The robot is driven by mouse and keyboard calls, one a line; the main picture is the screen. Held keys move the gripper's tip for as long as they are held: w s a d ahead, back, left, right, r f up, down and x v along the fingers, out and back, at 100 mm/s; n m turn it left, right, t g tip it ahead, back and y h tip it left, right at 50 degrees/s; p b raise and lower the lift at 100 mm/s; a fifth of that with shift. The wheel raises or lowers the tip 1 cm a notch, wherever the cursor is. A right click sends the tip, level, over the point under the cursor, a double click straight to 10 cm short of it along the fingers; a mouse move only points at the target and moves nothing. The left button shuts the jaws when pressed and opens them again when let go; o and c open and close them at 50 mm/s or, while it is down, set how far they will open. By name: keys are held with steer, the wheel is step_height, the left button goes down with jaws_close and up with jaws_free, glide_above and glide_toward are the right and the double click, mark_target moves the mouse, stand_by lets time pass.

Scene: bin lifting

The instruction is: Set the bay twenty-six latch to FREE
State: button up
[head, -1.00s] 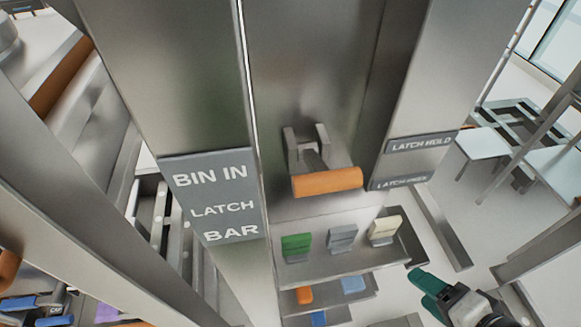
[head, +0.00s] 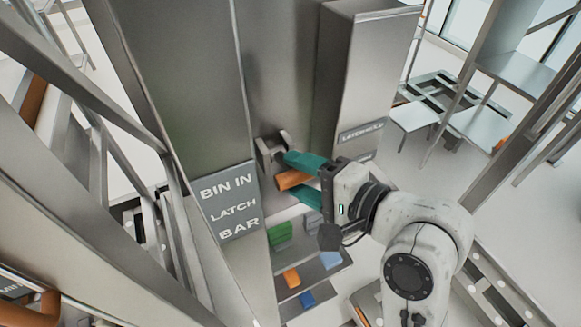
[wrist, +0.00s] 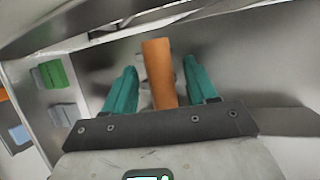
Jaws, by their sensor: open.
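The latch has an orange handle (head: 292,180) on a grey metal bracket (head: 268,150) fixed to the upright panel. My gripper (head: 289,173) reaches in from the right with its teal fingers open, one above the handle and one below it. In the wrist view the orange handle (wrist: 158,72) lies between the two open fingers, with a gap visible on each side. A LATCH HOLD label (head: 361,131) is on the post to the right. A second label (head: 365,157) below it is mostly hidden by my gripper.
A sign reading BIN IN LATCH BAR (head: 228,203) is on the left post. Below the latch, small shelves hold a green block (head: 280,234), an orange block (head: 291,277) and blue blocks (head: 330,259). Metal posts stand close on both sides of the latch.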

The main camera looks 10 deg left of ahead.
steer(key=shift+x, duration=1.3)
steer(key=shift+c, duration=0.2)
jaws_close()
